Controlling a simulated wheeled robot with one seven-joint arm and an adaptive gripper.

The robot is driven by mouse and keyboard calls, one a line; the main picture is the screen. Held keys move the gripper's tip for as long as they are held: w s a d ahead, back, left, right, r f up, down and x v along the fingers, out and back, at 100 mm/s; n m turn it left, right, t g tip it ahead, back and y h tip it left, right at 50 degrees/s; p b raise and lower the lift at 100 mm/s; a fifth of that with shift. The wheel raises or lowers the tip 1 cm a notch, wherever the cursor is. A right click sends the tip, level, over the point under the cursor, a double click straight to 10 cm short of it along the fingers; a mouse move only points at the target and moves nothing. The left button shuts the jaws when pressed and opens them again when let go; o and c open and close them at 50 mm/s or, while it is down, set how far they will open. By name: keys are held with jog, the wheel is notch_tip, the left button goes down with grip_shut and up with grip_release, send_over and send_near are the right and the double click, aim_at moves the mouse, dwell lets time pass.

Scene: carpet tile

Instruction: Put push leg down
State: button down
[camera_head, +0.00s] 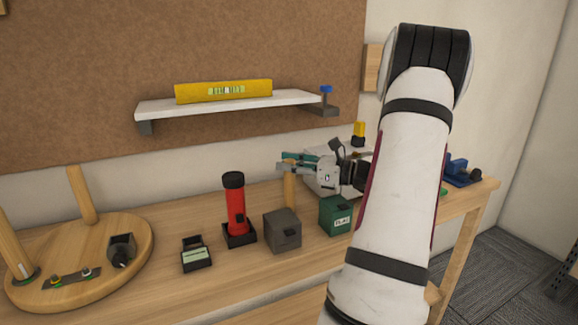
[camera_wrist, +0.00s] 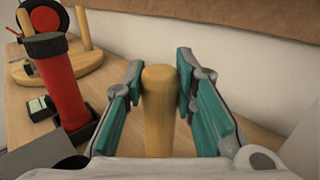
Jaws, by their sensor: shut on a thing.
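A light wooden leg (camera_head: 290,188) is upright between the teal fingers of my gripper (camera_head: 297,164), above or at the workbench surface. In the wrist view the leg (camera_wrist: 158,115) stands between the two fingers (camera_wrist: 158,90), and my gripper is shut on it. Whether its lower end touches the bench cannot be told. A round wooden seat (camera_head: 100,272) lies on the bench at the left, with two similar legs standing up from it. It also shows at the upper left of the wrist view (camera_wrist: 22,74).
Between seat and gripper stand a small black box with a pale label (camera_head: 196,254), a red flashlight (camera_head: 236,210), a grey box (camera_head: 282,232) and a green box (camera_head: 335,215). A shelf (camera_head: 190,105) with a yellow level (camera_head: 222,91) hangs behind. Bare bench (camera_head: 240,287) shows in front.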

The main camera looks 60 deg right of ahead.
jog(key=shift+f, duration=0.1)
jog(key=c, duration=1.3)
grip_release()
jog(key=p+v, duration=0.1)
jog(key=v, duration=1.1)
